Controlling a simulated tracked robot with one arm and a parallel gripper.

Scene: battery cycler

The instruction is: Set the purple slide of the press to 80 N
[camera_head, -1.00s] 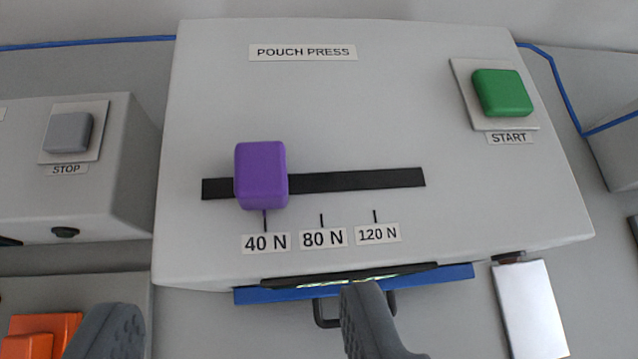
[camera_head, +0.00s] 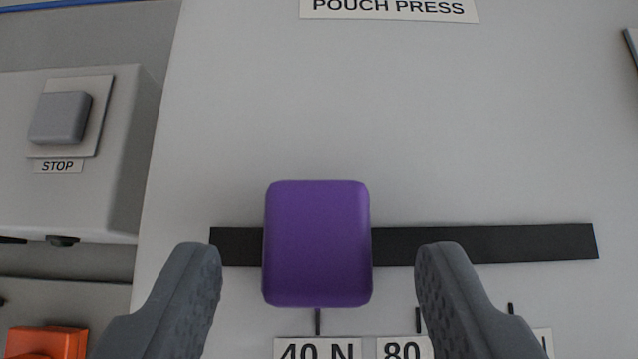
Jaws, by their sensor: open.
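The purple slide (camera_head: 318,244) sits on the black track (camera_head: 490,244) of the pouch press (camera_head: 400,120), above the 40 N label (camera_head: 317,349) and in line with its tick. The 80 N label (camera_head: 403,349) is to its right, partly cut off by the frame edge and my right finger. My gripper (camera_head: 318,270) is open, one finger on each side of the slide, with a visible gap on both sides. I cannot tell how far the fingertips are from the panel. The 120 N label is mostly hidden behind my right finger.
A box with a grey STOP button (camera_head: 62,117) stands to the left of the press. An orange object (camera_head: 47,342) lies at the lower left. The track to the right of the slide is clear.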

